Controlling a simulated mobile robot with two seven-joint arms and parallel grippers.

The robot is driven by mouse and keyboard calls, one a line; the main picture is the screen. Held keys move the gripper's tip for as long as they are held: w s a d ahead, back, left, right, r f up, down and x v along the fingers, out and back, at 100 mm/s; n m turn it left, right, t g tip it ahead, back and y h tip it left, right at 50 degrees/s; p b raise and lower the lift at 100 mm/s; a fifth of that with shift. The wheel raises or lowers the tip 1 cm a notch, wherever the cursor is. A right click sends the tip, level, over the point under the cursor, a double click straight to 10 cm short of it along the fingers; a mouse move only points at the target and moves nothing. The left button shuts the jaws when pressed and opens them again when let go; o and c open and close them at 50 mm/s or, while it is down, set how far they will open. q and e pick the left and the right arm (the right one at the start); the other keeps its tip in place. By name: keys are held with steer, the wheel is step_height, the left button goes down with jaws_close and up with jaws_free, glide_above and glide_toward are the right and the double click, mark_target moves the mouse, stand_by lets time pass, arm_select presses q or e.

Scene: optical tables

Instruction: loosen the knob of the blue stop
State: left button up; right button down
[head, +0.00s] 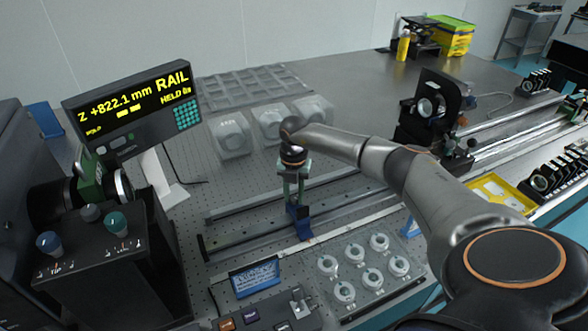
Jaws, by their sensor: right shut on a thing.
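The blue stop (302,226) sits on the near rail (240,240) in the middle of the head view. My right arm reaches in from the right, and my right gripper (296,198) points straight down over the stop. Its fingers are shut on the top part of the stop, where the knob is. The knob itself is mostly hidden between the fingers, so I cannot see how far it is turned. My left gripper is not in view.
A display (135,105) at left reads "RAIL Z +822.1 mm" and "HELD". A black box with knobs (110,262) stands below it. A tray of round mounted optics (365,268) lies right of the stop. A blue label card (254,278) stands in front.

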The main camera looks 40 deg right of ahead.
mark_target(294, 198)
steer(key=shift+m, duration=0.9)
steer(key=c, duration=0.6)
jaws_free()
step_height(294, 198, up, 13)
steer(key=b, duration=0.1)
steer(key=shift+f, duration=0.2)
